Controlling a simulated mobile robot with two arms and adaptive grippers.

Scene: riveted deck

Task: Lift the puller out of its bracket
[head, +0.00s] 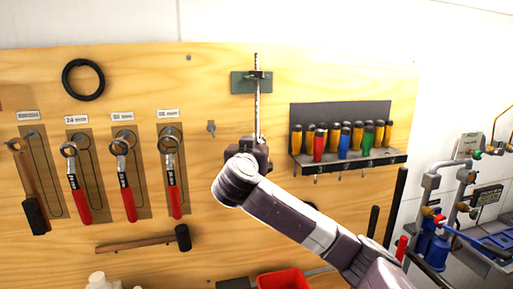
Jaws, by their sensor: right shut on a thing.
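The puller (257,105) is a thin, light metal rod standing upright against the wooden tool board. It passes in front of a dark green bracket plate (240,83) fixed to the board, and its top end rises above the plate. My right gripper (258,146) is at the lower part of the puller, below the bracket, and is shut on it. My own wrist and forearm hide the fingertips and the puller's lower end. A small dark piece of the puller or bracket sits across the rod at the plate; I cannot tell which it is. My left gripper is not in view.
Several red-handled wrenches (128,190) and a hammer (31,200) hang at the left, with a black ring (83,80) above. A rack of screwdrivers (349,160) is close on the right. Another hammer (145,243) and a red bin (283,279) are below. Board above the bracket is clear.

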